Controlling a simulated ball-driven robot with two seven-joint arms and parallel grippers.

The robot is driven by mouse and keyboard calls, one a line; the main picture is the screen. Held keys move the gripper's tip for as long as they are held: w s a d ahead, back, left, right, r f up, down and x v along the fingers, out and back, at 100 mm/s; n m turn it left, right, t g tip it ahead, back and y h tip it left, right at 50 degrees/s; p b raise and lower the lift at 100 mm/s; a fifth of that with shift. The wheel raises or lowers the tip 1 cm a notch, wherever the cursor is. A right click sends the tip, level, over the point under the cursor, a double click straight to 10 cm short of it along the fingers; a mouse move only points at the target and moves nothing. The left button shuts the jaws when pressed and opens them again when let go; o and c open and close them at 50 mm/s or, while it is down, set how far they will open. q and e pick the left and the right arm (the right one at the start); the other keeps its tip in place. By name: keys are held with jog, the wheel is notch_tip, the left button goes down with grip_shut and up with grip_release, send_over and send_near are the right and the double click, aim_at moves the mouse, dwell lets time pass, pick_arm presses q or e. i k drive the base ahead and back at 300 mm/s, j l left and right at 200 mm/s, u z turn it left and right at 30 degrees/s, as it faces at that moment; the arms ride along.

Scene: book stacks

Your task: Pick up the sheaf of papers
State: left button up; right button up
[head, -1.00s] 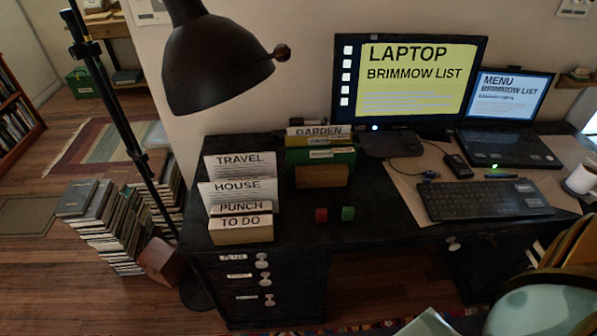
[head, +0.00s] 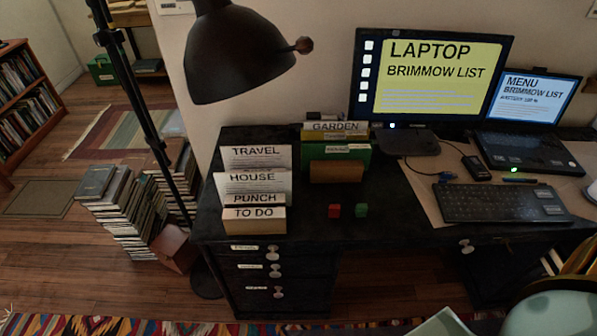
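I cannot tell for sure which papers are the sheaf. White sheets labelled TRAVEL (head: 256,160), HOUSE (head: 253,188) and PUNCH (head: 252,200) stand upright, one behind another, at the left end of the dark desk (head: 320,255). A tan holder labelled TO DO (head: 254,222) is at their front. A pale flat piece, perhaps paper, shows at the bottom edge (head: 442,324), cut off by the frame. Neither of my grippers is in view.
A black lamp (head: 235,55) hangs over the desk's left end. A monitor (head: 432,75), laptop (head: 528,110) and keyboard (head: 500,203) fill the right. Red (head: 334,210) and green (head: 361,209) cubes sit mid-desk. Book stacks (head: 125,210) stand on the floor at left.

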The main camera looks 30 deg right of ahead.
aim_at(260, 182)
jog(key=i+l+u, duration=0.1)
jog(key=l+u, duration=0.85)
jog(key=k+l+u, duration=0.1)
jog(key=l+u, duration=0.35)
